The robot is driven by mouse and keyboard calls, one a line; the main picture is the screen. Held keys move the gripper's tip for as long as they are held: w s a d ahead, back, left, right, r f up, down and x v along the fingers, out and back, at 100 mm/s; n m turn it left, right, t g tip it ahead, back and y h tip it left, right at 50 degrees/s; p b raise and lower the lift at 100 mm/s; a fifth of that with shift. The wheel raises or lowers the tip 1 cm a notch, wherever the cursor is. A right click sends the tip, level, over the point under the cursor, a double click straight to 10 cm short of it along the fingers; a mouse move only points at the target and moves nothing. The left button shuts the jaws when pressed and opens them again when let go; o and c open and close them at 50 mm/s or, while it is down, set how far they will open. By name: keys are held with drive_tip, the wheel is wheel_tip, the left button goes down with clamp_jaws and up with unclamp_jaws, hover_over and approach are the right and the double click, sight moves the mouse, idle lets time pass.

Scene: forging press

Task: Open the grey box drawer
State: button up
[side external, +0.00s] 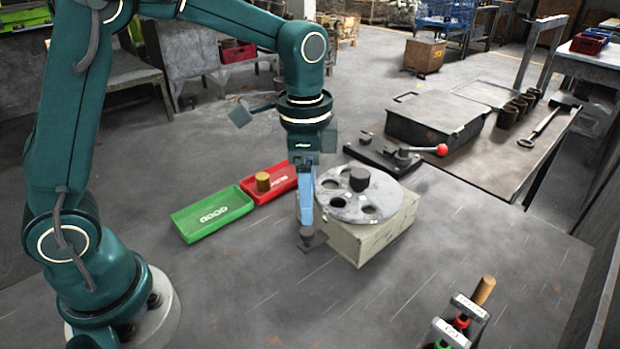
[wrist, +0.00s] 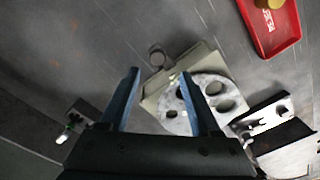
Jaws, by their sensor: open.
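A pale grey box (side external: 372,230) stands on the floor-like work surface under a round grey disc (side external: 345,205) with several holes. It also shows in the wrist view (wrist: 152,100). A small dark round piece (side external: 312,240) sits by its left side, at the front of the box in the wrist view (wrist: 157,56); I cannot tell whether it is a handle. No open drawer gap shows. My gripper (side external: 308,222) points down just above this piece. In the wrist view my gripper (wrist: 159,72) is open and empty, its blue fingers apart on both sides of the box corner.
A green tray (side external: 190,226) and a red tray (side external: 285,188) with a brass cylinder lie to the left. A red-knobbed lever device (side external: 400,155) and a dark lidded box (side external: 425,112) stand behind right. A tool stand (side external: 462,325) is at front right.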

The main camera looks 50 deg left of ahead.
sight(308, 230)
drive_tip(key=shift+s+d+f, duration=0.1)
drive_tip(key=shift+s+f, duration=0.05)
drive_tip(key=shift+f, duration=2.9)
clamp_jaws()
drive_tip(key=shift+r, duration=0.1)
